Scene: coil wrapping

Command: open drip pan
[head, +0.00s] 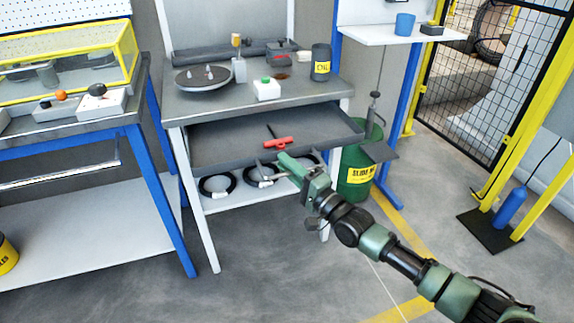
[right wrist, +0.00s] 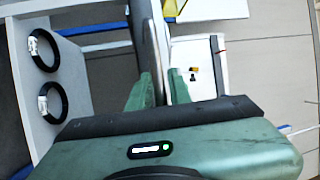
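The drip pan (head: 225,146) is a wide dark grey tray under the workbench top. It stands out from the bench, with its inside showing. A red tool (head: 281,142) lies in or over it near the front. My right gripper (head: 280,166) is at the middle of the pan's front edge. In the right wrist view its two green fingers (right wrist: 159,92) lie on either side of the thin pan edge (right wrist: 149,50) and appear closed on it. My left gripper is out of view.
Black rings (head: 203,189) lie on the shelf below the pan. The workbench top (head: 215,108) carries a turntable, a white block with a green button and a dark can (head: 321,62). A green drum (head: 352,190) stands right of the bench. The floor in front is clear.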

